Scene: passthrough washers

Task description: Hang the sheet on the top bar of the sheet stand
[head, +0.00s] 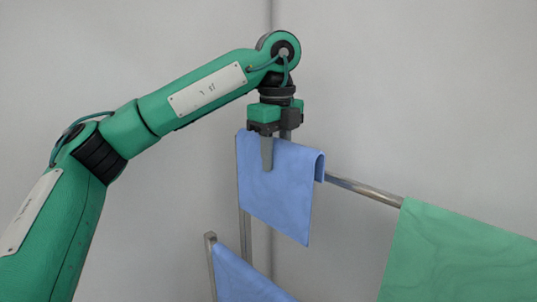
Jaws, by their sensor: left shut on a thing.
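A blue sheet (278,195) lies folded over the left part of the top bar (365,189) of the sheet stand, its front half hanging down in front. My left gripper (275,155) points straight down at the sheet's upper edge. One finger is in front of the cloth and the other is behind it, shut on the sheet. The back half of the sheet is mostly hidden. My right gripper is not in the head view.
A green sheet (460,260) hangs on the right of the same bar. Another blue cloth (240,280) hangs lower, by a shorter metal post (211,262) at the bottom. Bare bar shows between the upper blue and green sheets. Plain grey walls stand behind.

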